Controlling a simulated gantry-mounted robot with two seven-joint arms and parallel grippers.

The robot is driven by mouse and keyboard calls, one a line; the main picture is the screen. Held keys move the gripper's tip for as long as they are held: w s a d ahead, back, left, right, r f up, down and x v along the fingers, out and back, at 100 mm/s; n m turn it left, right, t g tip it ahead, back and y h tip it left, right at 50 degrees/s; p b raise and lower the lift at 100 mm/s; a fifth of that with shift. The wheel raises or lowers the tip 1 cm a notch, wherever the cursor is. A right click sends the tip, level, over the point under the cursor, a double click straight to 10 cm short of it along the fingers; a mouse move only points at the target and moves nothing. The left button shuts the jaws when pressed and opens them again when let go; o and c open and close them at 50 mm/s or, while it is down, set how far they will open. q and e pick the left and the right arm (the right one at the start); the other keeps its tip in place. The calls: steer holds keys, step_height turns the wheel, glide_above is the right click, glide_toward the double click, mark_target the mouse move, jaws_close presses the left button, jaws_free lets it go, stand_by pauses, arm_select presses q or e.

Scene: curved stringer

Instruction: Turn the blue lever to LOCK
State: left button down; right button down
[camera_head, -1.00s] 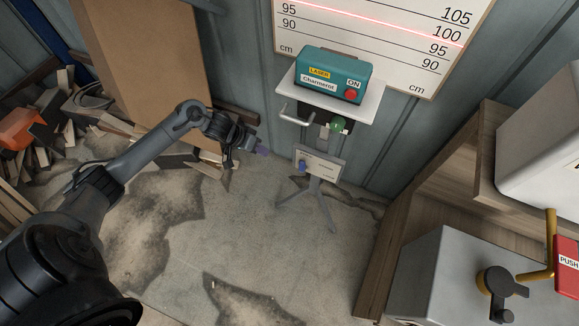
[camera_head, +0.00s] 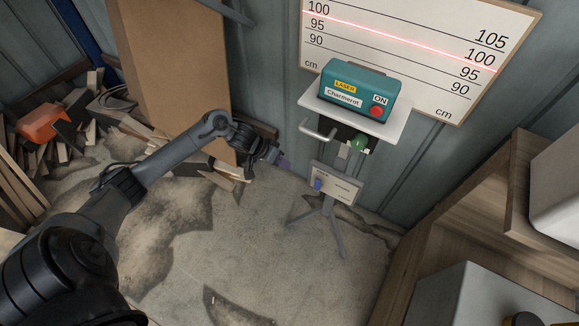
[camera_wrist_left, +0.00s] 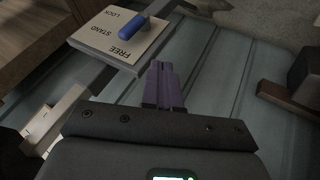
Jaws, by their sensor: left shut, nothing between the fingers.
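The blue lever (camera_head: 317,184) sits on a pale plate (camera_head: 341,189) on the front of the tripod stand. In the left wrist view the blue lever (camera_wrist_left: 133,28) lies slantwise on the plate, near end by the words FREE and STAND. LOCK is printed farther along the plate (camera_wrist_left: 92,44). I cannot tell exactly which word it points to. My left gripper (camera_head: 284,164) is left of the lever, apart from it. Its purple fingers (camera_wrist_left: 162,70) are shut and empty, below and right of the lever in the wrist view. My right gripper is not in view.
A teal laser box (camera_head: 358,92) rests on the stand's shelf (camera_head: 395,128), with a green knob (camera_head: 359,144) and a grey handle (camera_head: 318,132) below. A wooden shelf unit (camera_head: 455,226) stands right. Scrap wood and an orange object (camera_head: 43,122) lie left. The floor (camera_head: 235,250) before the stand is mostly clear.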

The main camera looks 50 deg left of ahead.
mark_target(318, 184)
arm_select(q)
steer(key=w+d+f+b, duration=0.5)
steer(key=d+f+b, duration=0.1)
steer(key=d+f, duration=0.1)
steer(key=shift+w, duration=0.2)
steer(key=shift+a, duration=0.1)
stand_by(0.3)
